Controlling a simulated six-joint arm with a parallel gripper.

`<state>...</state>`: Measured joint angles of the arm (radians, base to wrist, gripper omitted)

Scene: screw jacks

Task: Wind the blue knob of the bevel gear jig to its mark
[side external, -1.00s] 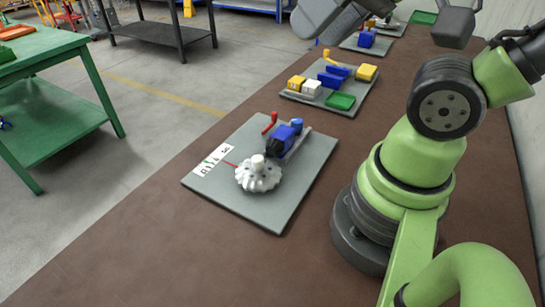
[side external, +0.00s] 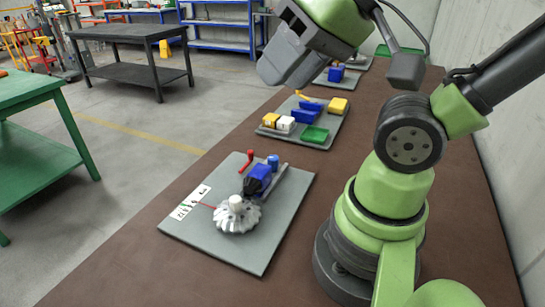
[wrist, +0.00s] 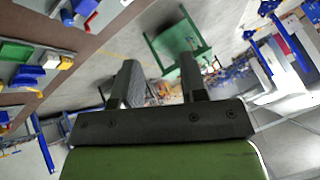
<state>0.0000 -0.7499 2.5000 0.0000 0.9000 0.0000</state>
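The bevel gear jig is a grey plate (side external: 212,240) on the brown bench. It carries a white bevel gear (side external: 237,215), a dark and blue block (side external: 259,178), a red crank-like handle (side external: 246,161) and a small upright blue knob (side external: 273,160) behind the block. My gripper (wrist: 158,80) is open and empty in the wrist view. In the side view it is high above the bench, beyond the jig and clear of the knob.
Another plate lies farther back. A wall (side external: 500,130) borders the bench at the right. The bench in front of the jig is clear.

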